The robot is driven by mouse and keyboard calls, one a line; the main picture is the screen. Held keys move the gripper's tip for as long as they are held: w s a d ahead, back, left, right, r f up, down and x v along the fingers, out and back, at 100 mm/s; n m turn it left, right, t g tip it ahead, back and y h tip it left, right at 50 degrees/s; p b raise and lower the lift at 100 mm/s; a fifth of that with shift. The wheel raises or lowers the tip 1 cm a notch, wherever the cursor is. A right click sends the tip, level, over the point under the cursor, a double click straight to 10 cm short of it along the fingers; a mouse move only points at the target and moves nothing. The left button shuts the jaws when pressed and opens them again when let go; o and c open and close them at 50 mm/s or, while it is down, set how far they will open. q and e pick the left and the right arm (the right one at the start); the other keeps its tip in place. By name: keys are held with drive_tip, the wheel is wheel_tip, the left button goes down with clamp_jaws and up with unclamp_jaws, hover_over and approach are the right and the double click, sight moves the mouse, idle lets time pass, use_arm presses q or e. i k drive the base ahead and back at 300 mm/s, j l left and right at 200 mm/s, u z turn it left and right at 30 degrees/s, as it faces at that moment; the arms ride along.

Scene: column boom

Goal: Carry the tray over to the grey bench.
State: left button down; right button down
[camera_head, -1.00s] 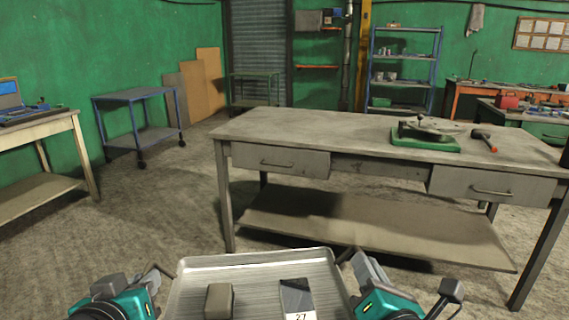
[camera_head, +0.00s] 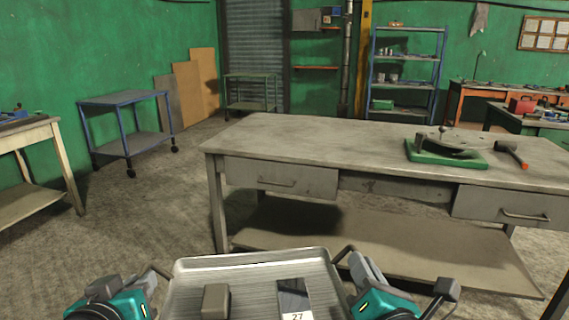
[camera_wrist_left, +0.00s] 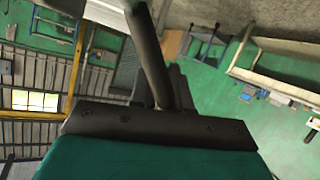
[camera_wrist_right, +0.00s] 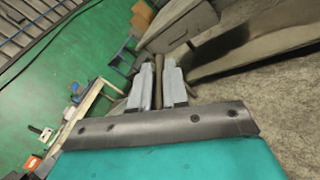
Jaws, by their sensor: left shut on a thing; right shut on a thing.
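The metal tray (camera_head: 250,262) is held level in front of me at the bottom of the head view. On it are a small grey-brown block (camera_head: 216,301) and a dark flat piece with a white label reading 27 (camera_head: 295,298). My left gripper (camera_head: 160,271) is shut on the tray's left side. My right gripper (camera_head: 345,254) is shut on its right side; its fingers also show in the right wrist view (camera_wrist_right: 158,75). The grey bench (camera_head: 300,140) stands ahead, beyond the tray, with drawers and a lower shelf. The tray's near edge is out of view.
A blue trolley (camera_head: 128,122) and a pale table (camera_head: 40,135) stand at left. Open floor lies between.

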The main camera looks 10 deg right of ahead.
sight(290, 140)
drive_tip(key=i+j, duration=0.1)
drive_tip(key=i, duration=3.25)
drive_tip(key=i+l+z, duration=0.1)
drive_tip(key=z, duration=0.75)
